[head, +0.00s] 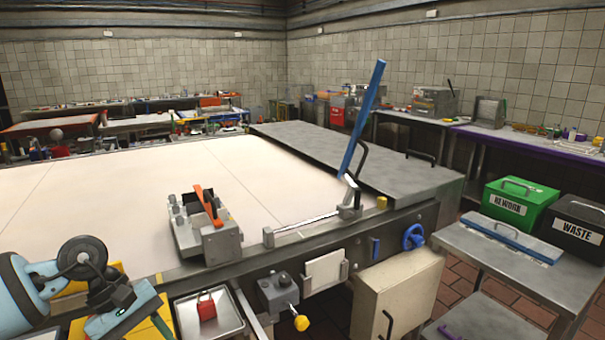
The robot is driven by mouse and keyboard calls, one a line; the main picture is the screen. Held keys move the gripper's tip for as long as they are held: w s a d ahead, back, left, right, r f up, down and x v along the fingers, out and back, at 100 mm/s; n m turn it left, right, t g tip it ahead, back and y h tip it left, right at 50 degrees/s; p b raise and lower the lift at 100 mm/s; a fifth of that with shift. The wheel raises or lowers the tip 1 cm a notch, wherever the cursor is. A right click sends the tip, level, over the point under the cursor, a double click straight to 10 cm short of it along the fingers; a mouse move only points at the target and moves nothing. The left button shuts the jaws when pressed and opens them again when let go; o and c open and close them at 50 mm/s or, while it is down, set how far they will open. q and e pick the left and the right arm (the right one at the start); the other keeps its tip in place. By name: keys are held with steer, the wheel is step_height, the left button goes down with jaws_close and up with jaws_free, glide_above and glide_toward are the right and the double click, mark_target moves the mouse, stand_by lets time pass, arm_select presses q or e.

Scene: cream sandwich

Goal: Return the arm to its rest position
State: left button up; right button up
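My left arm, light blue and dark grey, comes in at the lower left of the head view. What looks like its wrist or gripper (122,312) is over yellow surfaces near the bottom edge, left of a metal tray (240,324). Its fingertips cannot be made out, so I cannot tell whether it is open or shut, or holds anything. My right arm and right gripper are not in view.
A wide pale table (130,190) fills the middle. A metal device with an orange handle (208,205) stands on its front edge. A tall blue lever (364,110) rises at its right. A red padlock-like item (206,307) lies in the tray. Green (519,207) and black (576,232) bins stand right.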

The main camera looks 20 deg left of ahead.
arm_select(q)
steer(key=s+d+f+n+t+h+p, duration=0.15)
steer(key=d+n+t+h, duration=0.45)
steer(key=d+n+h, duration=0.8)
steer(key=s+f+n+t+y+p, duration=0.1)
steer(key=s+f+n+t+y, duration=0.15)
steer(key=f+n+y, duration=0.65)
steer(key=s+f+n+t+y, duration=0.2)
steer(key=n+t, duration=0.1)
steer(key=n, duration=1.1)
steer(key=s+f+n+t+y+p, duration=0.1)
steer(key=s+f+n+t+y, duration=0.35)
steer(key=n, duration=0.75)
steer(key=s+d+f+n+g+y, duration=0.1)
steer(key=s+f+n+g+y, duration=0.2)
steer(key=s+f+n+g, duration=0.4)
steer(key=s+f+n, duration=0.2)
steer(key=s+f, duration=0.1)
steer(key=s, duration=0.1)
steer(key=shift+s+f, duration=0.15)
steer(key=shift+s, duration=0.05)
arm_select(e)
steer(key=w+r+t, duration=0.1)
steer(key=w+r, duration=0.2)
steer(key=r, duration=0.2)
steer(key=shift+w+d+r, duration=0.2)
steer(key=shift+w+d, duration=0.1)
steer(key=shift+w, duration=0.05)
